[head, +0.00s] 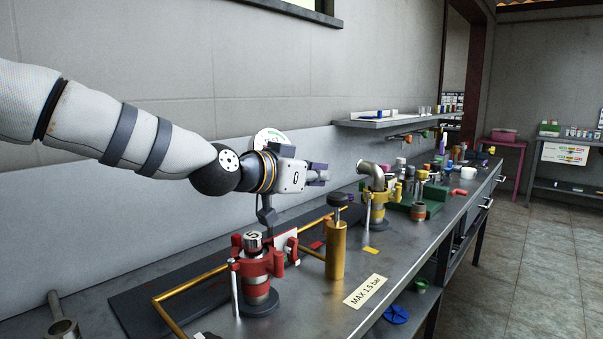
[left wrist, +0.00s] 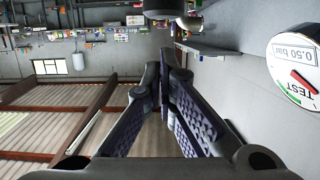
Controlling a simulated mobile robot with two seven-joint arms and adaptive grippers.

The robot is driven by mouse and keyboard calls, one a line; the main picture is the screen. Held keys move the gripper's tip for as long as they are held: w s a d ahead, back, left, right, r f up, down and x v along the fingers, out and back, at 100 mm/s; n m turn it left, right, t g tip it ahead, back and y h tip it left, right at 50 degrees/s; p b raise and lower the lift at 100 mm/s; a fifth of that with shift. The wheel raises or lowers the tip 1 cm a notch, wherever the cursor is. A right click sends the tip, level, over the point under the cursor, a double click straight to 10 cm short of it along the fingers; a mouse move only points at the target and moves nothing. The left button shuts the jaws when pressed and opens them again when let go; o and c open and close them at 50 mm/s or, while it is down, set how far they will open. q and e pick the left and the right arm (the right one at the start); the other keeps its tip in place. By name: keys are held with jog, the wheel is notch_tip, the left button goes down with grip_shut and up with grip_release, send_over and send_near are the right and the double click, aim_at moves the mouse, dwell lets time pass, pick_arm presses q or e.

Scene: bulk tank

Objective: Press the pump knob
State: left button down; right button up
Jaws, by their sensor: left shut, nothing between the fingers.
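The pump is an upright brass cylinder (head: 336,250) on the bench, with a dark round knob (head: 339,200) on a thin rod above it. My left gripper (head: 319,174) is level, shut and empty. In the head view it shows above and slightly left of the knob, apart from it. The left wrist view shows its fingers (left wrist: 165,85) together with nothing between them. A dark rounded part (left wrist: 165,8) shows at that view's top edge; I cannot tell if it is the knob. My right gripper is not in view.
A red clamped fitting (head: 257,270) stands front left of the pump, with a brass pipe (head: 190,287) beside it. A yellow clamped fitting (head: 378,195) stands beyond. A gauge (left wrist: 297,70) reads 0.50 bar. The MAX 1.5 bar label (head: 365,291) lies near the bench edge.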

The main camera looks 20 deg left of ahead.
pick_arm(q)
jog(key=v, duration=0.4)
jog(key=shift+s+a, duration=0.1)
jog(key=shift+s, duration=0.3)
dwell(0.7)
